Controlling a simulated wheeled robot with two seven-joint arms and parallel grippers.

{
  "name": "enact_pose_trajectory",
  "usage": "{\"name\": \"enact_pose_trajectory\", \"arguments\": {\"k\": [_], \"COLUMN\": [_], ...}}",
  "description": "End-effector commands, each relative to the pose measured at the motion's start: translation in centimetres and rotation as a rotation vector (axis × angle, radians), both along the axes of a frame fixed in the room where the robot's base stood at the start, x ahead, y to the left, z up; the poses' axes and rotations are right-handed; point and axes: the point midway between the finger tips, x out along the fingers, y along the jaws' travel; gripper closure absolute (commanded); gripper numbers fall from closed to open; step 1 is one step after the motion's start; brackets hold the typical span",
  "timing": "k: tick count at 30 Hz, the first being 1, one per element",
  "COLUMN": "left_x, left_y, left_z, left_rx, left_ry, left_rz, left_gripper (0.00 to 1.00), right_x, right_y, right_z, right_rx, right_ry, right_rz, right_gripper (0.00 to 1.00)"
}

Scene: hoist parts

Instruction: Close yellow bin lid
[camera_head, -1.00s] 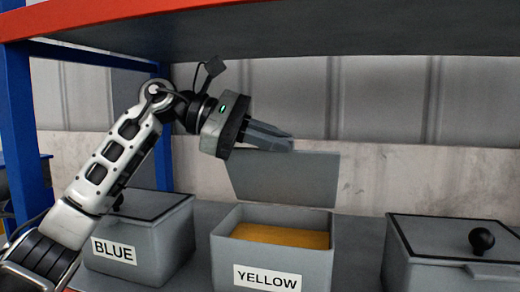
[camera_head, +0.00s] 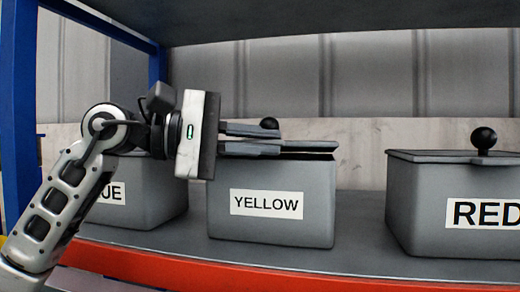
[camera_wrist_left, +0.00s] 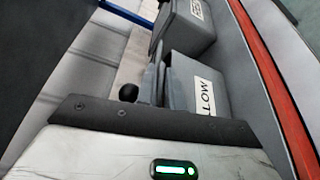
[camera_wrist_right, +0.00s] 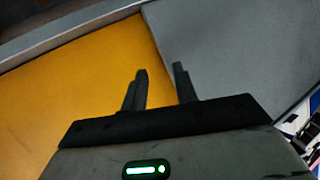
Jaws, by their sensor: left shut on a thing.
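The grey yellow-labelled bin (camera_head: 270,222) stands on the shelf in the head view and also shows in the left wrist view (camera_wrist_left: 190,68). Its lid (camera_head: 308,147) lies nearly flat over the bin, with a thin dark gap under its front edge. The lid's black knob (camera_head: 269,123) stands up behind my fingers; it also shows in the left wrist view (camera_wrist_left: 128,92). My left gripper (camera_head: 265,140) comes from the left and is shut on the lid's left edge. My right gripper (camera_wrist_right: 158,82) is open and empty in the right wrist view, away from the bin.
The blue-labelled bin (camera_head: 150,205) stands at the left, partly behind my left arm. The red-labelled bin (camera_head: 425,215) with its lid shut stands at the right. The shelf's orange front edge (camera_head: 300,273) runs below, and another shelf hangs overhead.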

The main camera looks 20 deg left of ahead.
Motion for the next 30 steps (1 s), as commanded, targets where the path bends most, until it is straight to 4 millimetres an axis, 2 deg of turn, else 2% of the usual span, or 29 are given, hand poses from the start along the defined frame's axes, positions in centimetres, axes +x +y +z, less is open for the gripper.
{"name": "enact_pose_trajectory", "arguments": {"k": [1, 6, 24, 27, 30], "left_x": [0.0, -0.1, 0.0, 0.0, 0.0], "left_y": [-0.1, -0.1, -0.1, -0.1, -0.1], "left_z": [-1.4, -2.3, -3.0, -2.9, -2.8], "left_rx": [0.007, 0.010, 0.017, 0.016, 0.014], "left_ry": [-0.012, -0.074, -0.110, -0.110, -0.113], "left_rz": [-0.003, -0.003, -0.002, -0.001, -0.001], "left_gripper": [1.00, 1.00, 1.00, 0.71, 0.71], "right_x": [-0.1, 0.2, 0.3, 0.3, 0.3], "right_y": [0.1, 0.5, 0.8, 0.8, 0.8], "right_z": [-0.1, 0.5, 0.9, 0.9, 0.9], "right_rx": [0.014, 0.083, 0.126, 0.126, 0.126], "right_ry": [-0.024, -0.038, -0.042, -0.042, -0.042], "right_rz": [0.002, 0.002, 0.003, 0.003, 0.003], "right_gripper": [0.71, 0.71, 0.71, 0.71, 0.71]}}
